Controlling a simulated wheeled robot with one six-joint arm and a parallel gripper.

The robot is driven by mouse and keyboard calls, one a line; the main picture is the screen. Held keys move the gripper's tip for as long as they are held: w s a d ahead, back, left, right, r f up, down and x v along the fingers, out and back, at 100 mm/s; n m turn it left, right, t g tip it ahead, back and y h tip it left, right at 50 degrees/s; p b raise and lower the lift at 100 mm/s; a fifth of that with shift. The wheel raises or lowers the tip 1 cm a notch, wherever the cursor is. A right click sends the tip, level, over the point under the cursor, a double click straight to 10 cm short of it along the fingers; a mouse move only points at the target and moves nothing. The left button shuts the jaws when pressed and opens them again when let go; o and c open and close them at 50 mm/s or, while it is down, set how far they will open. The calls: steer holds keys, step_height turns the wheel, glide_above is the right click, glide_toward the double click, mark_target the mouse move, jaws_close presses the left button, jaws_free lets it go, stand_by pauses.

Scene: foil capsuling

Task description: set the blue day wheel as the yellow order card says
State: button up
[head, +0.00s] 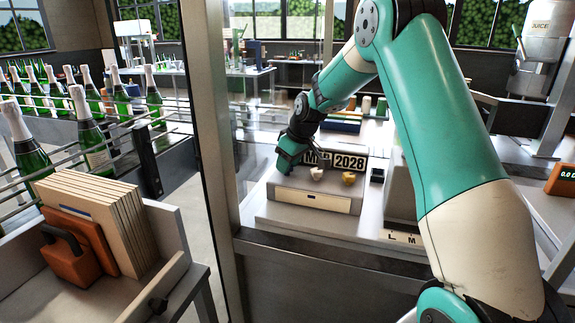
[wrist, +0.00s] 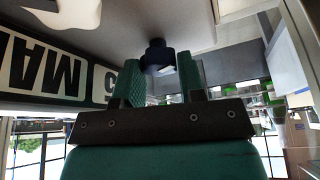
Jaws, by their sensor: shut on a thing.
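The date stamper (head: 285,191) stands on the bench in the head view. Its plates read MAR (wrist: 45,72), partly covered in the head view, and 2028 (head: 349,162). My gripper (head: 290,160) is at its left end. In the wrist view my gripper (wrist: 158,65) has its two green fingers shut on the dark blue day wheel (wrist: 156,49). The day wheel is hidden behind the gripper in the head view. Part of a day digit (wrist: 110,80) shows beside a finger, too covered to read surely. I cannot make out the yellow order card.
A cream wheel (head: 317,174) and a gold wheel (head: 348,178) sit to the right of my gripper. An L M label (head: 402,237) is at the bench front. A metal post (head: 216,140) stands left of the bench.

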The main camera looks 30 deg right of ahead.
steer(key=m+h, duration=0.1)
steer(key=m, duration=0.3)
steer(key=shift+a+h+b, duration=0.1)
steer(key=shift+h+b, duration=0.3)
steer(key=shift+m+h, duration=0.5)
steer(key=shift+m, duration=1.2)
steer(key=o, duration=0.9)
steer(key=shift+r, duration=0.1)
steer(key=b+v, duration=0.2)
steer(key=v, duration=1.5)
steer(key=shift+a+r, duration=0.15)
steer(key=shift+a, duration=0.05)
